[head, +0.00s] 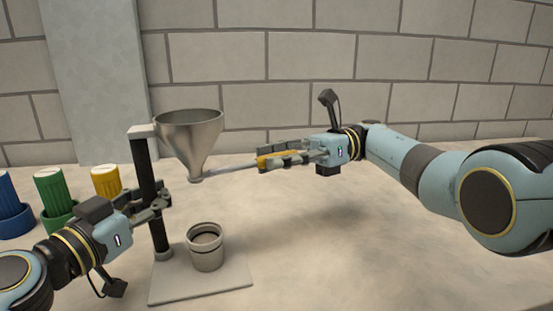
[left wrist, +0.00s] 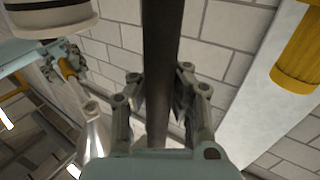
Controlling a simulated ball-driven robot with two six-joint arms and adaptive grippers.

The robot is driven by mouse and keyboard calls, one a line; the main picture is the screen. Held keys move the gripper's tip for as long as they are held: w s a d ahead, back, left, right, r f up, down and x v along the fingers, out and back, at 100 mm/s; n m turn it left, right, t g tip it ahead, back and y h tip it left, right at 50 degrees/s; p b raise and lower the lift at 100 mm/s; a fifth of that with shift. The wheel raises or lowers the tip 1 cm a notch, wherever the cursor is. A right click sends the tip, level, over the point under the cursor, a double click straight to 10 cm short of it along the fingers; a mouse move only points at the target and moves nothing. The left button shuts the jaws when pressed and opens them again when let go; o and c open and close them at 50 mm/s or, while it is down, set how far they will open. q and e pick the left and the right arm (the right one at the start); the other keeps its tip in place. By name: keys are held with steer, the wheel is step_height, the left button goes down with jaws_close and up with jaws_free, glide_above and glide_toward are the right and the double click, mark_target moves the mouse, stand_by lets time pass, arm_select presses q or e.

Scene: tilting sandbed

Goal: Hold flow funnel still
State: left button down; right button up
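A metal funnel (head: 189,135) sits at the top of a stand with a dark upright post (head: 146,178). My left gripper (head: 160,202) is at the post's middle. In the left wrist view the post (left wrist: 161,60) passes between the fingers (left wrist: 160,92), which lie close against both sides. My right gripper (head: 290,157) is shut on a yellow-handled rod (head: 232,168). The rod's far end reaches the funnel's lower spout; whether it touches is unclear. A grey cup (head: 205,250) stands below the spout on the stand's flat base plate (head: 215,284).
Blue (head: 8,190), green (head: 52,190) and yellow (head: 106,180) ribbed cylinders stand at the left, behind my left gripper. A block wall (head: 300,60) closes off the back. The sandy surface right of the stand (head: 370,240) is clear.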

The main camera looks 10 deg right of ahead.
mark_target(275, 154)
steer(key=o, duration=0.3)
steer(key=shift+s+f, duration=0.1)
steer(key=shift+f, duration=0.1)
step_height(275, 154, up, 10)
steer(key=shift+a+r, duration=0.1)
steer(key=shift+r, duration=0.15)
stand_by(0.3)
